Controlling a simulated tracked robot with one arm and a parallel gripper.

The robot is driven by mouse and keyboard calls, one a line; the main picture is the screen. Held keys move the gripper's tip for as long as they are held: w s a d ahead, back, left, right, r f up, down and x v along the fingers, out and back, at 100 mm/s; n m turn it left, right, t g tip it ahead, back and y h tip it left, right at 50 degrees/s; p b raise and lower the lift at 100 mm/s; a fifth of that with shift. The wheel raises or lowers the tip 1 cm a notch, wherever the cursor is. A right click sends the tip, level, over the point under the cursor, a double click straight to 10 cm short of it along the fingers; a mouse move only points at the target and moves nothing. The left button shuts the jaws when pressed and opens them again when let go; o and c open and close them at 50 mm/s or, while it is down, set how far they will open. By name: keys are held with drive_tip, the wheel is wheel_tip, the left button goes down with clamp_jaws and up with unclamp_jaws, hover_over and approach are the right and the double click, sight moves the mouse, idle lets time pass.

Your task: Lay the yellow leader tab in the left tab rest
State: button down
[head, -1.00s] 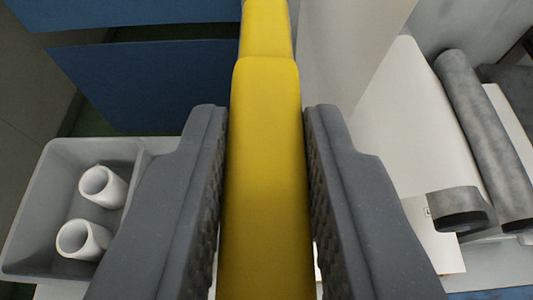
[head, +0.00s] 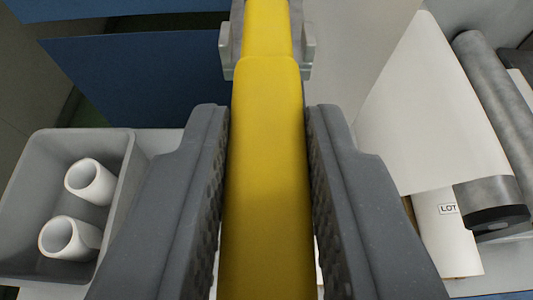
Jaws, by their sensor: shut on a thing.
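The yellow leader tab (head: 266,150) is a long flat yellow piece that runs up the middle of the head view. My gripper (head: 267,130) is shut on it, with one dark ridged finger on each side. The tab's far part lies between two small grey upright lugs of a grey rest (head: 309,50) at the top centre. I cannot tell whether the tab touches the bottom of this rest or is held just above it. The near end of the tab runs out of the picture.
A grey bin (head: 35,160) with two white cores (head: 90,181) stands at the left. Blue panels (head: 140,75) are behind it.

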drive_tip(key=c, duration=1.2)
unclamp_jaws()
drive_tip(key=shift+o, duration=0.2)
drive_tip(key=s+r+t+b, duration=0.1)
drive_tip(key=s+r+b, duration=0.4)
drive_tip(key=s+r, duration=0.3)
drive_tip(key=s+r+t+b, duration=0.1)
drive_tip(key=s+r+b, duration=0.4)
drive_tip(key=s, duration=1.2)
wheel_tip(320, 180, up, 4)
drive_tip(key=shift+a+r+b, duration=0.1)
drive_tip(key=shift+a+b, duration=0.3)
drive_tip(key=shift+a, duration=0.05)
